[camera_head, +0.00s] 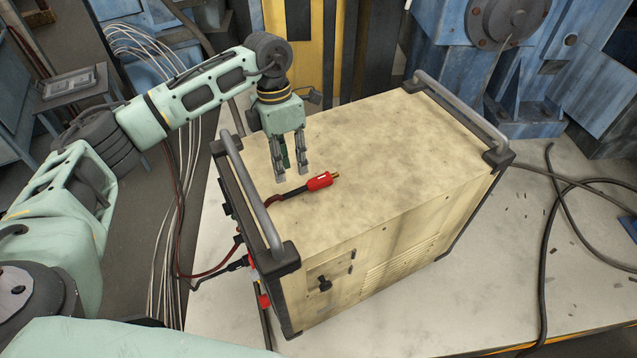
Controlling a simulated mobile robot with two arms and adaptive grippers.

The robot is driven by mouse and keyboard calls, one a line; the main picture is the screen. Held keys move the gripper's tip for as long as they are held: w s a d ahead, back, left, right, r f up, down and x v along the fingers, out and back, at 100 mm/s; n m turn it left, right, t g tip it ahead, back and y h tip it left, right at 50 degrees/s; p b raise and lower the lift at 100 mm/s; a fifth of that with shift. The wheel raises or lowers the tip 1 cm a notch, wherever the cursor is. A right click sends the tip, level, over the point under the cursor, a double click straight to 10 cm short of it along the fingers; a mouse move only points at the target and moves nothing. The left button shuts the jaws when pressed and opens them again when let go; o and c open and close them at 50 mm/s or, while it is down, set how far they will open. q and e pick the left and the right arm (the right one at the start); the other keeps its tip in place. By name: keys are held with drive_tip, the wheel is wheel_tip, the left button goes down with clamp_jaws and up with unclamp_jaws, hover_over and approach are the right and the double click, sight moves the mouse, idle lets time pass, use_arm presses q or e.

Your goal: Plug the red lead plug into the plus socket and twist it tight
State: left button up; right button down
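The red lead plug (319,182) lies on top of the beige welder box (400,180). Its brass tip points right and its dark cable runs left over the box's edge. My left gripper (292,178) is above the box top, just left of the plug, pointing down. Its two fingers are apart with nothing between them that I can make out. The socket panel is on the box's left end, seen edge-on, so I cannot make out the plus socket. Another red part (263,301) shows low at that end. My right gripper is not in view.
Grey bar handles stand at both ends of the box, the near-left handle (252,190) close to my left gripper. Black cables (560,190) lie on the pale table (480,285) at the right. Blue machinery (500,70) stands behind.

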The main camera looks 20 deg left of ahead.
sight(293, 191)
use_arm(q)
drive_tip(key=f+p, duration=0.1)
drive_tip(key=f, duration=0.1)
drive_tip(key=f+p, duration=0.1)
drive_tip(key=f, duration=0.1)
drive_tip(key=f+p, duration=0.1)
drive_tip(key=f, duration=0.1)
drive_tip(key=shift+s+d+f, duration=0.2)
drive_tip(key=shift+s+d, duration=0.2)
drive_tip(key=shift+f, duration=0.5)
clamp_jaws()
